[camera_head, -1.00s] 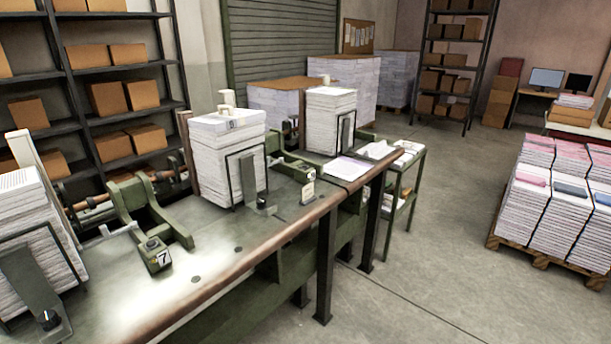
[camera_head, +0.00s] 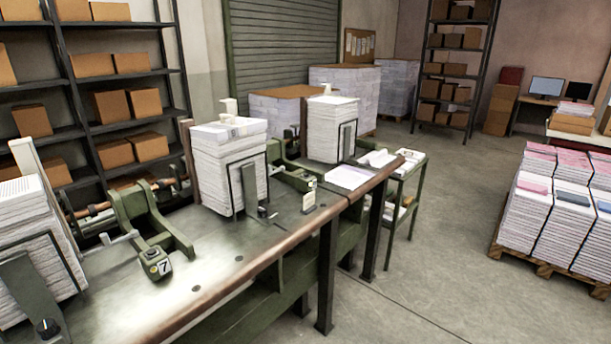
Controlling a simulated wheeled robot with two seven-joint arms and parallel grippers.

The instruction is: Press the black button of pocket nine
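No gripper of mine is in view. A green feeder pocket with a button box marked 7 (camera_head: 157,264) stands on the bench in the left foreground. Behind it along the bench is a tall white paper stack (camera_head: 228,172) in a black wire frame, with a green button box (camera_head: 308,183) to its right. A further paper stack (camera_head: 332,130) stands beyond it. I cannot read a 9 on any box, and I cannot make out a black button of pocket nine.
The long bench (camera_head: 215,285) has a worn brown front edge. A small side table (camera_head: 410,185) with papers stands at its far end. A pallet of printed stacks (camera_head: 560,205) is at right. Open grey floor (camera_head: 430,250) lies between. Shelves (camera_head: 75,130) line the left wall.

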